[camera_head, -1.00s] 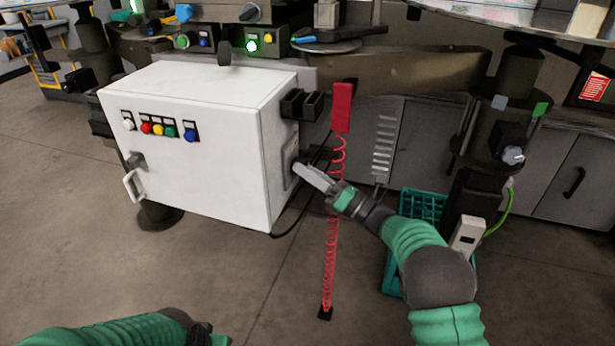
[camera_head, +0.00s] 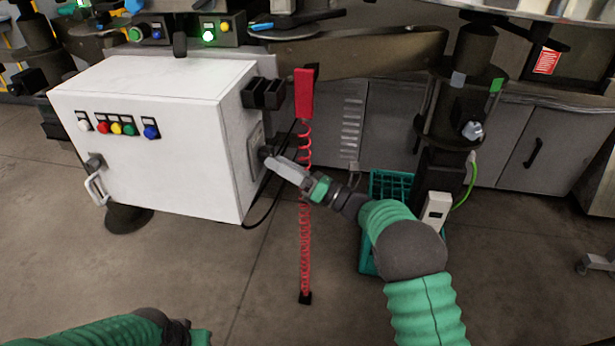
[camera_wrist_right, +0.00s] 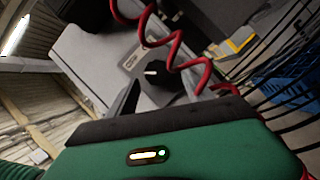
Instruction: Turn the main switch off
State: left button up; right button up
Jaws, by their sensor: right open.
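The white control cabinet (camera_head: 150,115) has a grey switch plate (camera_head: 255,147) on its right side. A black rotary knob, the main switch (camera_head: 264,152), sticks out from that plate. In the right wrist view the knob (camera_wrist_right: 165,82) is round and black with a short white mark, on a light grey panel (camera_wrist_right: 110,55). My right gripper (camera_head: 270,163) is open, its tips close by the knob. I cannot tell whether they touch it. A dark finger (camera_wrist_right: 122,108) shows beside the knob in the wrist view.
A red coiled cord (camera_head: 305,210) hangs from a red holder (camera_head: 304,92) right beside my right gripper. Black sockets (camera_head: 262,93) jut out above the switch plate. A teal crate (camera_head: 368,245) stands behind my right arm. The floor in front of the cabinet is clear.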

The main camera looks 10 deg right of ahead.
jog(key=p+v, duration=0.3)
jog(key=v, duration=1.2)
